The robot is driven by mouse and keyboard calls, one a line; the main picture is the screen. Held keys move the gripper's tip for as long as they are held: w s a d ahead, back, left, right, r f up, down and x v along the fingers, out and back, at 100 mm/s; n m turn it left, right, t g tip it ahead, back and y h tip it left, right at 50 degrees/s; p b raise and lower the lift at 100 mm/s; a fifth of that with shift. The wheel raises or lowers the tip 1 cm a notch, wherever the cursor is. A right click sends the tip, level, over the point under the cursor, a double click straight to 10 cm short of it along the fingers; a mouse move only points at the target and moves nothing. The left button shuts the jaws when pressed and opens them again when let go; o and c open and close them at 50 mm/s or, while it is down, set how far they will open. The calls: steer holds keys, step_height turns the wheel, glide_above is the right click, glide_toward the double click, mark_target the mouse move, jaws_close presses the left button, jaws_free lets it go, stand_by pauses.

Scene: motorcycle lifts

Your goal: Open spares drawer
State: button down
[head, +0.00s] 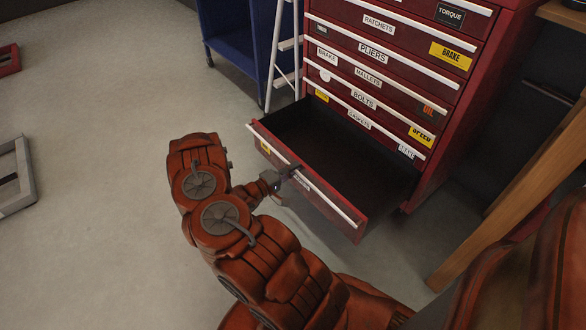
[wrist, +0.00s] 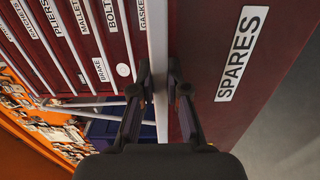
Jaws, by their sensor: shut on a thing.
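The spares drawer (head: 345,206) is the lowest drawer of the red tool cabinet and stands pulled well out, its dark inside looking empty. Its front bears a white SPARES label (wrist: 241,53) in the wrist view. My gripper (head: 287,174) is at the drawer's front edge. In the wrist view, my gripper (wrist: 161,84) has its two fingers on either side of the pale handle strip (wrist: 157,45), shut on it. The fingers hide part of the label in the head view.
The red cabinet (head: 470,110) has several labelled drawers above, all closed. A wooden bench leg (head: 510,195) stands close at right. A blue cart (head: 238,40) and a pale stepladder (head: 285,45) stand behind. The grey floor at left is clear near the drawer.

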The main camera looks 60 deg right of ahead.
steer(key=c, duration=1.1)
jaws_free()
steer(key=shift+c, duration=0.2)
steer(key=shift+w, duration=0.1)
steer(key=v, duration=1.2)
